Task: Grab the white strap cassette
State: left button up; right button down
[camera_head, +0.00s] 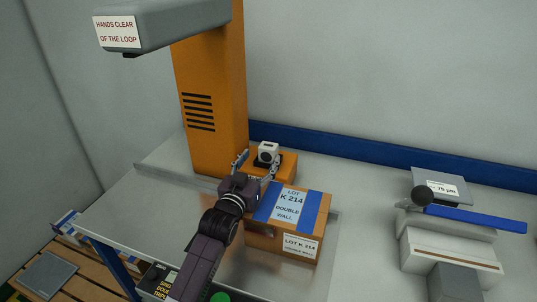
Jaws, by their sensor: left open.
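The white strap cassette (268,151) is a small white block with a dark round mark. It sits upright on a dark pad on a low orange block (287,169) at the foot of the orange column. My left gripper (257,163) is open, with one finger to the left of the cassette and the other to its right, close to it. The fingers do not visibly touch it. Whether the cassette is fully between the fingertips I cannot tell. My right gripper is not in view.
A cardboard box (290,218) with blue tape stands just right of my left gripper. The orange column (212,100) rises behind, with a grey overhead arm (165,22). A press-like device with a blue lever (475,218) stands at the right. Bare metal table lies between.

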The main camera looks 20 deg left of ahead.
aim_at(266, 150)
pick_arm(q)
jog(key=shift+w+f, duration=0.1)
jog(key=shift+w, duration=0.35)
jog(key=w, duration=0.4)
jog(key=shift+w+d+p, duration=0.15)
jog(key=shift+w+p, duration=0.1)
jog(key=shift+p, duration=0.1)
jog(key=shift+w, duration=0.4)
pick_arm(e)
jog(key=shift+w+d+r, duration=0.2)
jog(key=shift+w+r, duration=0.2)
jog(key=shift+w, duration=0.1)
pick_arm(q)
jog(key=shift+c, duration=0.4)
jog(key=c, duration=1.4)
